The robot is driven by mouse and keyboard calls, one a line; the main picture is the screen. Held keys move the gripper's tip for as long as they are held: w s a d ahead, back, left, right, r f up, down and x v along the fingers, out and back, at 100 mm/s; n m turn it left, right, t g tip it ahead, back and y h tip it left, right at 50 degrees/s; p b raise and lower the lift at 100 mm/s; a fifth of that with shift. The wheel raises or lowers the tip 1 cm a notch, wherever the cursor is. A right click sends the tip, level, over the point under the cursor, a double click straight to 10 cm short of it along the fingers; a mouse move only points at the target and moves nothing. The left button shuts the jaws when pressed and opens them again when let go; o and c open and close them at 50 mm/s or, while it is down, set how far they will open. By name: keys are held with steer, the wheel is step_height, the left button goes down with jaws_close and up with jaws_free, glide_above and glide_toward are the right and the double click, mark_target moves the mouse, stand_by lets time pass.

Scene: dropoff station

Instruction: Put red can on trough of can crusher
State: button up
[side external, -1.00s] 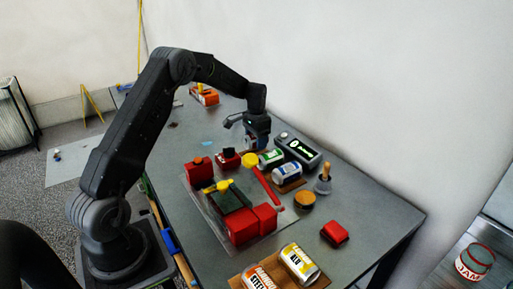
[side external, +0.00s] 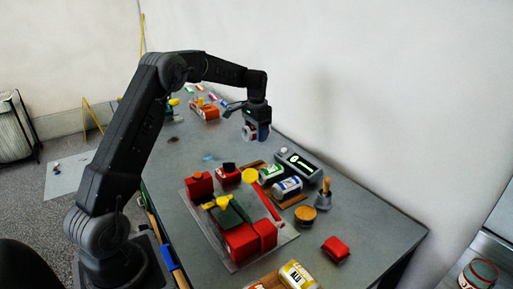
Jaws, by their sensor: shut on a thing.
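My gripper (side external: 256,128) is above the far part of the table, shut on a small can. I take this for the red can (side external: 263,133); a reddish side shows, but the fingers hide much of it. It is clear of the table. The can crusher (side external: 240,240) stands on a flat plate at the middle front, with red blocks, yellow knobs and a red lever with a yellow end. Its dark green trough (side external: 236,214) lies between the red blocks, below and nearer the camera than my gripper. I see no can in the trough.
A green-and-white can (side external: 271,174) and a blue-and-white can (side external: 287,188) lie on a cardboard tray beside a dark device (side external: 298,165). A handled plunger-like tool (side external: 324,196), a round wooden-topped item (side external: 305,214) and a red block (side external: 335,249) stand right. A yellow can (side external: 298,275) lies in front.

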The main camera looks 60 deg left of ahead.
steer(key=s+d+m, duration=0.4)
steer(key=s+m, duration=0.5)
steer(key=s, duration=0.2)
steer(key=s+d+m, duration=0.5)
steer(key=s+m, duration=0.4)
steer(key=s, duration=0.3)
steer(key=shift+w+a+f, duration=0.1)
steer(key=shift+w+f, duration=0.05)
steer(key=shift+f, duration=1.75)
steer(key=shift+w+a+f, duration=0.1)
steer(key=shift+f, duration=1.75)
steer(key=shift+w+a+f, duration=0.1)
steer(key=shift+w+f, duration=0.05)
steer(key=shift+f, duration=1.75)
steer(key=o, duration=0.8)
steer(key=shift+r, duration=0.1)
steer(key=shift+r, duration=3.4)
